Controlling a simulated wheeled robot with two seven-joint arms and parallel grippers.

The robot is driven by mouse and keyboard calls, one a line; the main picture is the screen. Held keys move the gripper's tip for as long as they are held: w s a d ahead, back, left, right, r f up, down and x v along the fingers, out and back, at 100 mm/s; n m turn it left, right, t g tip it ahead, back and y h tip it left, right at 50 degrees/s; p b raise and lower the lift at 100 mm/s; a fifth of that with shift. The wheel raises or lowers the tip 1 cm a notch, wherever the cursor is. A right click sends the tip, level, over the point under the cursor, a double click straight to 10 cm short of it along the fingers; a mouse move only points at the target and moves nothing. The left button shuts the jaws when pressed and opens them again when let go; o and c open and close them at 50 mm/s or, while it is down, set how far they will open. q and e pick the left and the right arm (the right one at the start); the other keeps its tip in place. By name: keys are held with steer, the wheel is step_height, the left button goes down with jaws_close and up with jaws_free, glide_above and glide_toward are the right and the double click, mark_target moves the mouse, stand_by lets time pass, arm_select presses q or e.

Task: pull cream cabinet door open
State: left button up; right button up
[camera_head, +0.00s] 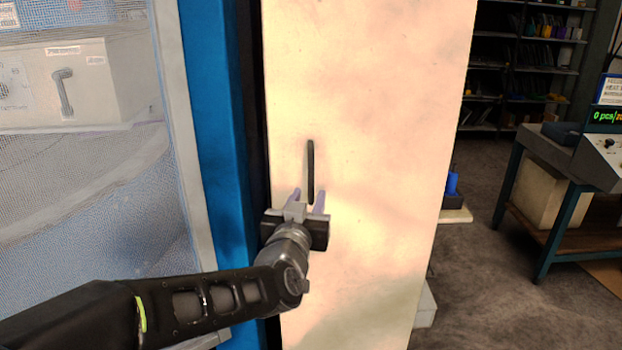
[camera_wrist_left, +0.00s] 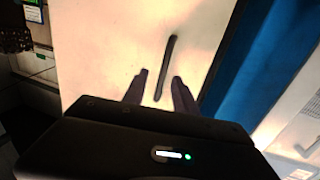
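The cream cabinet door (camera_head: 375,110) stands upright in the middle of the head view and looks shut. It also fills the middle of the left wrist view (camera_wrist_left: 110,50). A dark vertical bar handle (camera_head: 311,165) sits near its left edge. My left gripper (camera_head: 308,196) is in front of the lower end of the handle, with its two fingers apart. In the left wrist view the handle (camera_wrist_left: 166,62) runs up from between the open fingertips, and its lower end lies between them in the picture. I cannot tell whether the fingers touch it. My right gripper is out of view.
A blue post (camera_head: 217,120) and a mesh panel (camera_head: 90,190) stand left of the door. To the right are dark shelves (camera_head: 520,60) and a work table (camera_head: 560,160) with a counter display. Open grey floor (camera_head: 480,290) lies between door and table.

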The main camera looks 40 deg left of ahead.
mark_target(310, 178)
arm_select(q)
steer(key=shift+s+a+r, duration=0.25)
steer(key=shift+r, duration=0.4)
steer(key=shift+p+x, duration=0.5)
steer(key=shift+x, duration=3.45)
steer(key=shift+s+r, duration=0.1)
steer(key=shift+c, duration=0.2)
jaws_close()
